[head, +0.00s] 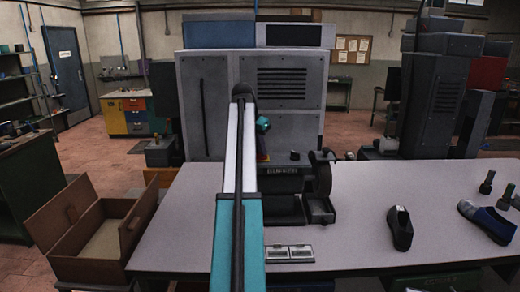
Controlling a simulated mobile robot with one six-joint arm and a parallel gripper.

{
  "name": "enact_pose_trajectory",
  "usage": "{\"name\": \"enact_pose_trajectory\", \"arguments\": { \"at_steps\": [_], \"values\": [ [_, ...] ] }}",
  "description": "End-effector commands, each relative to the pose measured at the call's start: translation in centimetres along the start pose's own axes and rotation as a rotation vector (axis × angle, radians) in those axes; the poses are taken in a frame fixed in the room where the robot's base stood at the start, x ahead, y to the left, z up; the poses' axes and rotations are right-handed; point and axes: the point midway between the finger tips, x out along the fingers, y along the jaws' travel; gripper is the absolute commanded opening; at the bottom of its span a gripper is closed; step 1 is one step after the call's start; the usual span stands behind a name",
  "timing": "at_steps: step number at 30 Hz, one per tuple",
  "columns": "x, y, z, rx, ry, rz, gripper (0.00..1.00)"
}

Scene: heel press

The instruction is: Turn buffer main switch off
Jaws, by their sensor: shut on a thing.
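The buffer (284,171), a dark machine with a label on its front, stands at the back of the grey table. A dark round wheel (323,176) is at its right side. A small patch of red and yellow (262,157), likely its main switch, shows just right of my arm. My gripper (262,146) is beyond the end of my teal and white arm, at this patch, and is shut on it. My arm hides the buffer's left part and most of the gripper, so the switch's position cannot be read.
A dark shoe (400,228) and a blue shoe (489,222) are on the right. An open brown box (92,225) is at the left. A large grey machine (208,105) stands behind the table.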

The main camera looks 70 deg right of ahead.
Motion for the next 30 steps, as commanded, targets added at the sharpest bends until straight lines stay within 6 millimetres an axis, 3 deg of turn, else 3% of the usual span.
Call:
{"name": "enact_pose_trajectory", "arguments": {
  "at_steps": [21, 30],
  "values": [
    [-0.04, 0.24, -0.1, -0.494, 0.003, -0.208, 0.0],
    [-0.06, 0.26, -0.16, -0.606, 0.002, -0.254, 0.0]
  ]
}}
